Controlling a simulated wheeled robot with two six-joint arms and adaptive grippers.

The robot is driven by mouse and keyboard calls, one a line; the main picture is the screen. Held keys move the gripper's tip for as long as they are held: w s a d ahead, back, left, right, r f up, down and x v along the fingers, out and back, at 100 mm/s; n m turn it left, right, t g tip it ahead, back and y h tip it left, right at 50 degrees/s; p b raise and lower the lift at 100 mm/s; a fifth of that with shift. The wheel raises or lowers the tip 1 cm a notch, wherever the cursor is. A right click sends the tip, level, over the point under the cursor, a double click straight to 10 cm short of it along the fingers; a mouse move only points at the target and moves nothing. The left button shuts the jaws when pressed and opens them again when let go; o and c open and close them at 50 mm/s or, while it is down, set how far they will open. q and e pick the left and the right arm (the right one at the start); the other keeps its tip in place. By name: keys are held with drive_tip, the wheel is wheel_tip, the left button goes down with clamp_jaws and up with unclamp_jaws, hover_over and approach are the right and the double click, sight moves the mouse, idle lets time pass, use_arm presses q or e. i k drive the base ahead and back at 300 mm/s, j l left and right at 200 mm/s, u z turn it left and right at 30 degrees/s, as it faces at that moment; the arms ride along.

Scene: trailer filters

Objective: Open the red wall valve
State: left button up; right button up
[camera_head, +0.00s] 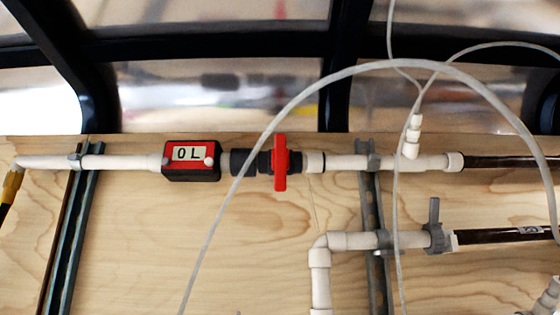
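The red wall valve (281,162) sits on the upper white pipe, near the middle of the view. Its red handle stands upright, across the line of the horizontal pipe. A dark grey fitting (243,162) joins the valve on its left, and white pipe (338,162) runs on from its right. To the left is a red and black meter (191,160) whose display reads "0 L". Neither of my grippers shows in this view.
A clear hose (292,104) arches in front of the pipe just left of the valve. A lower white pipe (353,241) carries a grey valve (435,228). Metal rails (72,240) stand on the wooden board (140,260). Dark frame bars (345,60) cross above.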

sight(281, 163)
drive_tip(key=k+l, duration=0.15)
drive_tip(key=l, duration=0.2)
drive_tip(key=k+l, duration=0.35)
drive_tip(key=l, duration=0.3)
drive_tip(key=k+l, duration=0.2)
drive_tip(key=i+l+u, duration=0.05)
drive_tip(key=l, duration=0.1)
